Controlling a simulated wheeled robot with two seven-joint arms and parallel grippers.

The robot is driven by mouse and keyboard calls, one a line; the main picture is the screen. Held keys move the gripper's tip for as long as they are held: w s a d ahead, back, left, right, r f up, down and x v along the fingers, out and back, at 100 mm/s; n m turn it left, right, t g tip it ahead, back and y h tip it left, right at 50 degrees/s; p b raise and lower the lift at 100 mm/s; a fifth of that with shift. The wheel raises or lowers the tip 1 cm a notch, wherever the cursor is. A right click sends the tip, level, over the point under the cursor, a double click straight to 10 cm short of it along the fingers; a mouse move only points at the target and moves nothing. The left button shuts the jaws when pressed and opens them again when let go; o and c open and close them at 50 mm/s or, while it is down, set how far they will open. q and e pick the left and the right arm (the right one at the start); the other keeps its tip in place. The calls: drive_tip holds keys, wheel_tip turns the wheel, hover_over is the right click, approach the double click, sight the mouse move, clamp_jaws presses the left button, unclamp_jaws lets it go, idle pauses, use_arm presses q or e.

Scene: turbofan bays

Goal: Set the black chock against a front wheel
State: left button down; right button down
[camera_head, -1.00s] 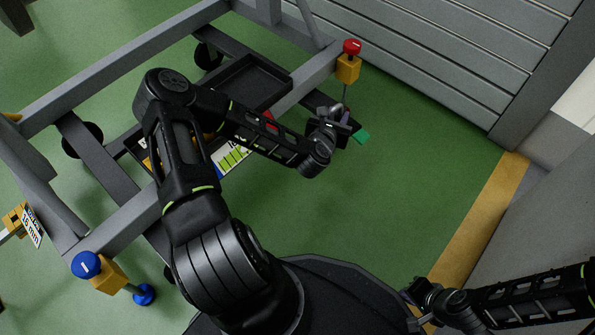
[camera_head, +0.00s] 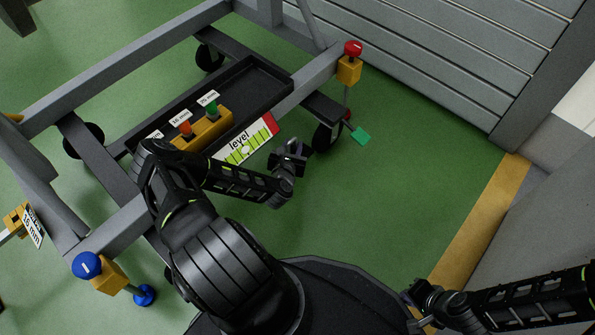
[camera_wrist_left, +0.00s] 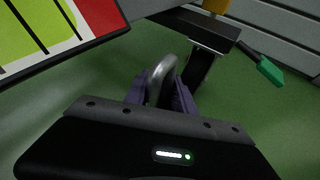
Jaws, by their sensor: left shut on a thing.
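My left gripper (camera_head: 288,160) is above the floor in front of the cart, beside the level card. In the left wrist view its purple fingers (camera_wrist_left: 160,97) are shut around a grey metal loop (camera_wrist_left: 162,72), which looks like the chock's handle. The black chock's body cannot be made out clearly against the dark gripper. A black cart wheel (camera_head: 325,136) stands just right of the gripper, apart from it; it also shows beyond the fingers in the left wrist view (camera_wrist_left: 201,69). My right gripper (camera_head: 417,296) is low at the right, its jaws unclear.
The grey cart frame (camera_head: 118,72) carries a black tray (camera_head: 255,82), a yellow block (camera_head: 207,128) with knobs and a level card (camera_head: 243,148). A red-topped jack (camera_head: 351,62) stands at its corner. A green piece (camera_head: 361,136) is near the wheel. Green floor at right is clear.

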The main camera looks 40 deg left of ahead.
use_arm(q)
wheel_tip(320, 180, down, 6)
drive_tip(key=b, duration=0.3)
drive_tip(key=shift+f, duration=0.15)
wheel_tip(320, 180, down, 4)
drive_tip(key=shift+r+b, duration=0.15)
drive_tip(key=shift+b, duration=0.95)
drive_tip(key=c, duration=1)
unclamp_jaws()
